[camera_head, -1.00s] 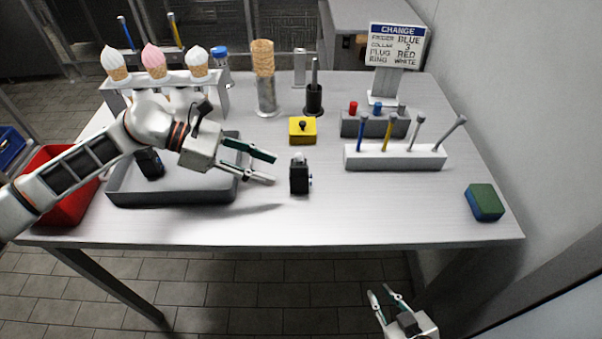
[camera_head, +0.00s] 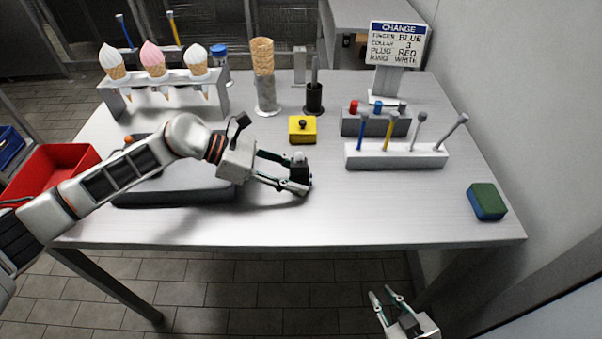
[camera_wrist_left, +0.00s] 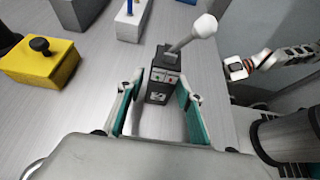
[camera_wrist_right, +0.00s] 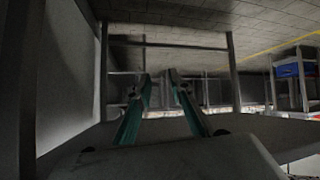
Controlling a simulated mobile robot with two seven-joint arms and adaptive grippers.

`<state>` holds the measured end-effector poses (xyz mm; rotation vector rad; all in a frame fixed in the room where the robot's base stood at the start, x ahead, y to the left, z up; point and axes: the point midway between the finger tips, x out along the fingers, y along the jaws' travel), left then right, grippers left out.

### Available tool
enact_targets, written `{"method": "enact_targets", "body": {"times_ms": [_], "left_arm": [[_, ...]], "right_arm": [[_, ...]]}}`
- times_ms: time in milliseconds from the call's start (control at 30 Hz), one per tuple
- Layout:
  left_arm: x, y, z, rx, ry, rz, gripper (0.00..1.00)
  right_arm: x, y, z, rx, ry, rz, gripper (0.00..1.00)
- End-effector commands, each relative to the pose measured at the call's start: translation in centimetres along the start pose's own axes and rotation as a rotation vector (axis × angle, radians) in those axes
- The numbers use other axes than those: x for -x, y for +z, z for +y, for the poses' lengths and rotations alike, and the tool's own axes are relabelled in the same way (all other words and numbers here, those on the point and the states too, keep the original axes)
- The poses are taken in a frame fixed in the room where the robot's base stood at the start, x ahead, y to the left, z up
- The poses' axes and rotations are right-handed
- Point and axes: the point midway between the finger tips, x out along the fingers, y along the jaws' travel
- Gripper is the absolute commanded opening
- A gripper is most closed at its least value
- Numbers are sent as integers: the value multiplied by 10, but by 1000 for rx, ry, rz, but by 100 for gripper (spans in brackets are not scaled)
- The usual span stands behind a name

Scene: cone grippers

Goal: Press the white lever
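In the head view, the black box (camera_head: 299,172) is at the front middle of the table. My left gripper (camera_head: 297,173) is open, its fingers on either side of the box. In the left wrist view, small gaps show between fingers and box; contact cannot be told for sure. My right gripper (camera_head: 382,296) is open and empty, below the table's front edge.
A yellow box with a black knob (camera_head: 302,130) stands behind the black box. A white rack of rods (camera_head: 395,160) is to the right, a sponge (camera_head: 486,202) further right. My left arm passes over a grey tray (camera_head: 180,200).

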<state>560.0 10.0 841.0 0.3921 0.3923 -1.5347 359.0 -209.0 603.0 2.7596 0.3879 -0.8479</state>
Motion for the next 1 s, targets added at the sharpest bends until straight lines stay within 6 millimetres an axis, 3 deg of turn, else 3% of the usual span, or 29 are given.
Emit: {"method": "enact_targets", "body": {"times_ms": [33, 133, 267, 333, 467, 667, 900, 1000], "left_arm": [[0, 0, 0, 0, 0, 0, 36], [0, 0, 0, 0, 0, 0, 12], [0, 0, 0, 0, 0, 0, 13], [0, 0, 0, 0, 0, 0, 13], [0, 0, 0, 0, 0, 0, 13], [0, 0, 0, 0, 0, 0, 13], [0, 0, 0, 0, 0, 0, 13], [0, 0, 0, 0, 0, 0, 13]], "right_arm": [[0, 0, 0, 0, 0, 0, 21], [-1, 0, 0, 1, 0, 0, 21], [-1, 0, 0, 1, 0, 0, 18], [-1, 0, -2, 8, -5, 1, 0], [-2, -21, -18, 70, -33, 52, 0], [13, -105, -87, 336, -126, 279, 0], [64, -196, -168, 635, -166, 596, 0], [87, -246, -170, 665, -114, 752, 0]]}}
